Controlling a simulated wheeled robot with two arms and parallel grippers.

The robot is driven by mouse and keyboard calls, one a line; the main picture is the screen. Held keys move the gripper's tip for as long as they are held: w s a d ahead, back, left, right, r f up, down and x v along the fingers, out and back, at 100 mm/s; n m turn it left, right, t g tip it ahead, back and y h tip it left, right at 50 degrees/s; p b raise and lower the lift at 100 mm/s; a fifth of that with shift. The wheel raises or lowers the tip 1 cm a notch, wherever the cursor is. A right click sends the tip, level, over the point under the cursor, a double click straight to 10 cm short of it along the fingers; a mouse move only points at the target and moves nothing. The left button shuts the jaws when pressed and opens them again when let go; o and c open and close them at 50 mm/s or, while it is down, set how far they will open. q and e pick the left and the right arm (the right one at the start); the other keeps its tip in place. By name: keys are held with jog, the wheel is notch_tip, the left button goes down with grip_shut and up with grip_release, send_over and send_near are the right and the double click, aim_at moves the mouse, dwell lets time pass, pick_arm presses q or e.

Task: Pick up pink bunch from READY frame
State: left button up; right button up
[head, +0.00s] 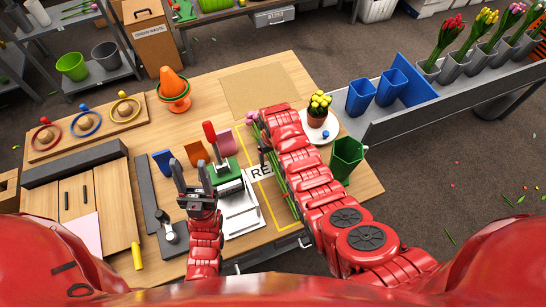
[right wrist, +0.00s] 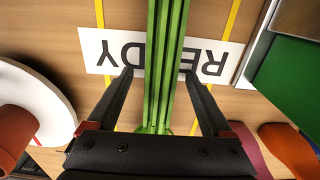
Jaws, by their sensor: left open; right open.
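The pink bunch lies in the yellow READY frame (head: 268,208); a few of its pink heads (head: 252,116) show past the end of my right arm in the head view. Its long green stems (right wrist: 166,40) run across the READY label (right wrist: 112,51) in the right wrist view. My right gripper (right wrist: 159,74) is open, with one finger on each side of the stems. In the head view my right arm hides this gripper and most of the bunch. My left gripper (head: 191,170) is open and empty, beside the green-and-silver device (head: 236,195).
A potted yellow plant (head: 318,108) on a white plate (head: 327,130) and a green bin (head: 346,157) stand right of my right arm. An orange cone (head: 173,85) and a ring board (head: 85,128) are at the left. A tan mat (head: 260,88) lies clear at the back.

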aim_at(272, 155)
grip_shut()
dwell(0.4)
jog(key=shift+r, duration=0.1)
jog(key=shift+r+b, duration=0.65)
jog(key=shift+r, duration=0.25)
notch_tip(272, 155, up, 5)
jog(key=shift+r+b, duration=0.1)
jog(key=shift+b, duration=1)
jog(key=shift+r+p, duration=1.45)
jog(key=shift+f, duration=0.15)
